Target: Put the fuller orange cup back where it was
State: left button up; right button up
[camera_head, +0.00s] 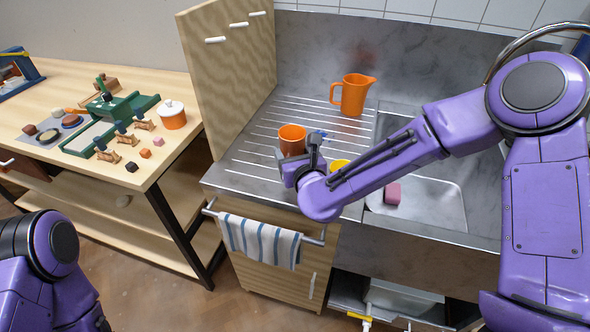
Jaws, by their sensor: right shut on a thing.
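An orange cup (291,136) is upright at the front of the ribbed steel drainboard, its lower part hidden by my right gripper. My right gripper (303,160) is at the cup's near side, shut on it. I cannot tell whether the cup's base touches the drainboard, or how full it is. No second orange cup shows. A yellow thing (339,165), perhaps another cup, is just right of the gripper, mostly hidden by my right arm. My left gripper is out of view; only part of my left arm shows at lower left.
An orange jug (354,94) stands at the back of the drainboard (262,113). The sink (442,194) on the right holds a pink block (392,193). A striped towel (259,240) hangs in front. A wooden panel (226,75) rises at the left; a table with small objects is beyond.

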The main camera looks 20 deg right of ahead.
jog(key=shift+h, duration=0.3)
jog(key=f, duration=0.2)
jog(key=d+f, duration=0.1)
jog(key=f, duration=0.2)
jog(key=shift+s+d+f, duration=0.25)
jog(key=shift+s+f, duration=0.05)
jog(key=shift+s, duration=0.05)
jog(key=shift+w+f, duration=0.15)
jog(key=shift+f, duration=0.25)
jog(key=shift+a, duration=0.1)
jog(key=shift+f, duration=0.15)
jog(key=o, duration=0.8)
